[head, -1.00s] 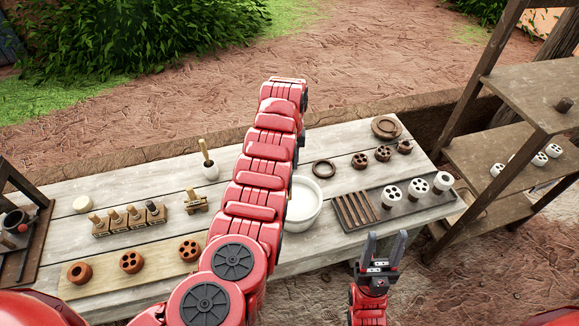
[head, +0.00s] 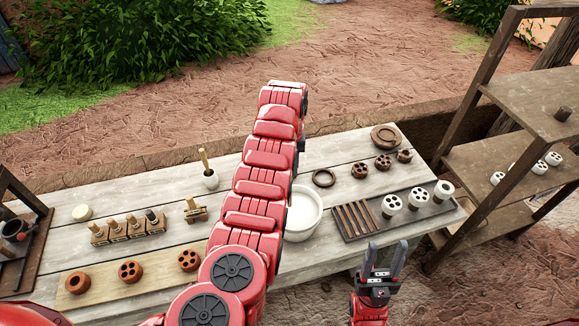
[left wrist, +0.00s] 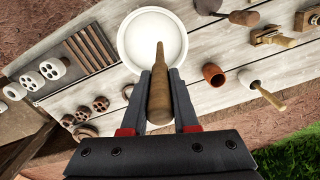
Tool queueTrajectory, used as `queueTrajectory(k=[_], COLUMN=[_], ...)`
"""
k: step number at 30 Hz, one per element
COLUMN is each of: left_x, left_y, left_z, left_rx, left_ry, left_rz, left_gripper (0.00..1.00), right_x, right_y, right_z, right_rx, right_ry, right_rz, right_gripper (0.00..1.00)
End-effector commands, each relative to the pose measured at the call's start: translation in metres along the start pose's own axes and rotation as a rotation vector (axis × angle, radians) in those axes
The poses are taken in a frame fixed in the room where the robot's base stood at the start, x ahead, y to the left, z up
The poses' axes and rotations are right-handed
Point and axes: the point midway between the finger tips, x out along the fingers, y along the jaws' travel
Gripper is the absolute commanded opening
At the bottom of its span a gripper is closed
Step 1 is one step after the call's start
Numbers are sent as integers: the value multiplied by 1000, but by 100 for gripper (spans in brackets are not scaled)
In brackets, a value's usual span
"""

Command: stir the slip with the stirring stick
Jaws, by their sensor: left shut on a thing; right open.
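The white bowl of slip (head: 312,205) stands on the table, partly behind my left arm in the head view. In the left wrist view, the bowl (left wrist: 138,32) is at the top, with pale slip filling its inside. My left gripper (left wrist: 160,76) is shut on the wooden stirring stick (left wrist: 160,98). The stick's thin end lies over the slip within the bowl's rim; I cannot tell how deep it dips. The left gripper is hidden by my arm in the head view. My right gripper (head: 383,262) is open and empty in front of the table's near edge.
Right of the bowl is a slatted dark tray (head: 355,217) with white perforated pieces. A dark ring (head: 324,178) and brown perforated pieces (head: 359,170) lie behind it. A white pot with a tool (head: 210,178) stands left. Wooden shelves (head: 500,155) rise at right.

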Motion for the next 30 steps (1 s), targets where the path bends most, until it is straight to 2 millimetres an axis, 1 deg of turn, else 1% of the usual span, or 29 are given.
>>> queueTrajectory(k=[5,8,18,21,30], left_x=[-1,-6,-40,-48,-50], left_y=[0,0,0,0,0], left_z=[0,0,0,0,0], left_rx=[0,0,0,0,0], left_ry=[0,1,0,1,0], left_rz=[0,0,1,0,0], left_gripper=[0,0,0,0,0], right_x=[0,-1,-6,-6,-6], right_y=[0,0,0,0,0], right_z=[0,0,1,1,1], right_rx=[0,0,0,0,0], right_ry=[0,0,0,0,0], right_rz=[0,0,0,0,0], right_gripper=[50,50,50,50,50])
